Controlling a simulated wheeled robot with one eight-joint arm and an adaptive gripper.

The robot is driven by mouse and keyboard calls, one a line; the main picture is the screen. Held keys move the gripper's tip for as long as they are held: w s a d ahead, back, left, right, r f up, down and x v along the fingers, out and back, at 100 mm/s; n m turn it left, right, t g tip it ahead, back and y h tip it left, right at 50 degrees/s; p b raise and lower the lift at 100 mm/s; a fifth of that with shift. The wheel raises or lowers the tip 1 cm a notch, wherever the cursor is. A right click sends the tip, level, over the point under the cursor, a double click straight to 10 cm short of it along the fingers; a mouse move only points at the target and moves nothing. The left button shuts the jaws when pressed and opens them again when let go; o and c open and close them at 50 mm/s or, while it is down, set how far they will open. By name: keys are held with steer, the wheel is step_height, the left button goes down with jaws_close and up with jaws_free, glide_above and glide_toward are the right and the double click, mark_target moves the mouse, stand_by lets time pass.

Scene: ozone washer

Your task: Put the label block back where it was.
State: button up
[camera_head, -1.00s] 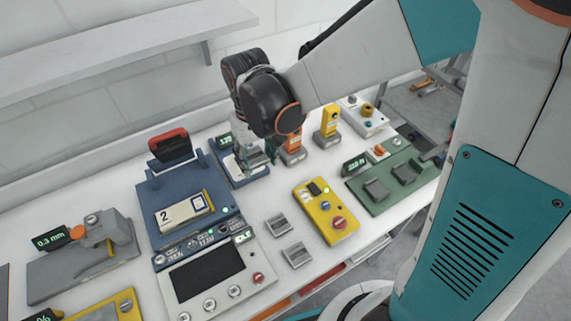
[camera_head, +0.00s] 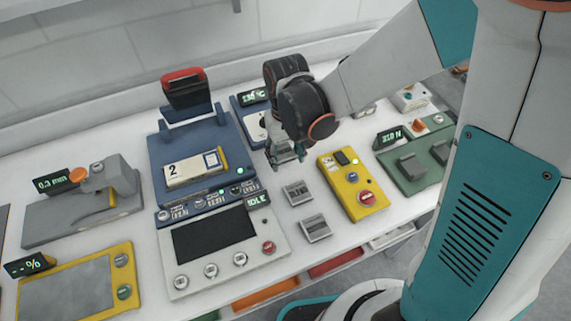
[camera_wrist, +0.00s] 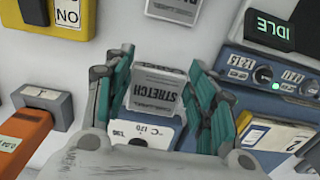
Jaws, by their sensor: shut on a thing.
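My gripper (camera_head: 285,154) is above the white table, just behind two grey blocks. In the wrist view its green fingers (camera_wrist: 160,95) are shut on a grey label block (camera_wrist: 155,90) with "STRETCH" on its face. In the head view the held block is mostly hidden by the fingers. One grey block (camera_head: 297,193) lies on the table nearest the gripper, and another grey block (camera_head: 314,228) lies in front of it. A grey block on the table also shows at the top of the wrist view (camera_wrist: 172,10); its label is unreadable.
A blue device with a °C display (camera_head: 255,97) stands behind the gripper. A yellow control box (camera_head: 352,186) is at the right, and a white panel reading IDLE (camera_head: 215,240) is at the left. Bare table surrounds the grey blocks.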

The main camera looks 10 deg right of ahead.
mark_target(286, 158)
steer(key=shift+f+b, duration=1.45)
steer(key=shift+f, duration=0.7)
steer(key=shift+f, duration=0.2)
steer(key=o, duration=1.2)
steer(key=shift+r, duration=0.1)
step_height(286, 158, up, 12)
steer(key=p, duration=0.8)
steer(key=shift+r+p, duration=0.1)
steer(key=shift+p, duration=0.2)
